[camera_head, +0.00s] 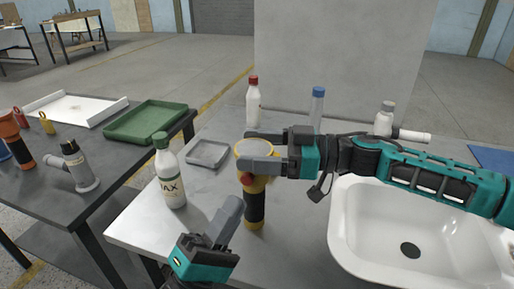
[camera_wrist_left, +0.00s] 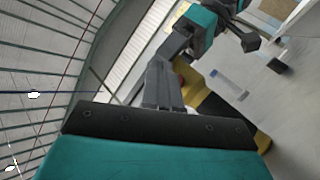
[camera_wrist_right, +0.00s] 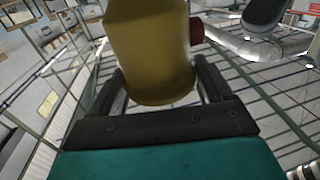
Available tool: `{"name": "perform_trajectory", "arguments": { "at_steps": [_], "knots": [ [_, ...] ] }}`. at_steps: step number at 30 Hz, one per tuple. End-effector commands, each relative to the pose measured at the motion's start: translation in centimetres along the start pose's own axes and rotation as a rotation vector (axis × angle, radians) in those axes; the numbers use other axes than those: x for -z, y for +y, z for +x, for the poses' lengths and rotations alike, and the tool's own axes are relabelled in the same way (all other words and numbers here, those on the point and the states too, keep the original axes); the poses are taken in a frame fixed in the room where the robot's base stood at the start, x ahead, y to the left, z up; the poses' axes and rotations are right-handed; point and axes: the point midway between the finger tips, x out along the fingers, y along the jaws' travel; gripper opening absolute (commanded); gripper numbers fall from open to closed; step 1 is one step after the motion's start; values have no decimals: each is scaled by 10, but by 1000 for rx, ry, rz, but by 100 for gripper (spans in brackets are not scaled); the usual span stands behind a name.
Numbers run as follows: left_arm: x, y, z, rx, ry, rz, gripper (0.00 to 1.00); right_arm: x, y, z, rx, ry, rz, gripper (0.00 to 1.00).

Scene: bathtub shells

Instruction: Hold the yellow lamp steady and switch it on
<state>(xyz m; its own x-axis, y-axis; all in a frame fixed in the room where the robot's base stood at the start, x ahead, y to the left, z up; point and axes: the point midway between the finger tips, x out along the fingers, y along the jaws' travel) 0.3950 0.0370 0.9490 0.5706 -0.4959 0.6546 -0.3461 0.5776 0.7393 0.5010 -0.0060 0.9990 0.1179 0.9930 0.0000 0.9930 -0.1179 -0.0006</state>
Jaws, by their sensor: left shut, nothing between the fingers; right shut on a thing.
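The yellow lamp (camera_head: 254,211) stands upright on the grey table, with a yellow head and a black lower handle. Its red button (camera_head: 246,179) faces left toward my left gripper. My right gripper (camera_head: 246,150) is shut on the lamp's head, one finger on each side; the yellow head (camera_wrist_right: 150,55) fills the space between its fingers in the right wrist view. My left gripper (camera_head: 235,202) is shut and empty, its tips just below and left of the button. In the left wrist view the fingertips (camera_wrist_left: 158,65) are close to the lamp (camera_wrist_left: 205,100); I cannot tell whether they touch.
A white labelled bottle (camera_head: 172,178) with a green cap stands left of the lamp, near a small grey tray (camera_head: 208,153). A white sink (camera_head: 345,235) is at the right. More bottles stand behind. A side table holds a green tray (camera_head: 146,121) and other lamps.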

Motion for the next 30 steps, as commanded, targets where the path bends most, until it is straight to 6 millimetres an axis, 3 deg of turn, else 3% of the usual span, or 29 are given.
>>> {"name": "perform_trajectory", "arguments": {
  "at_steps": [9,30],
  "knots": [
    [14,-14,20,0,0,2,0,0,0,0,0,0,0,43],
    [16,-15,21,1,1,1,0,0,0,0,0,0,0,43]
  ]
}}
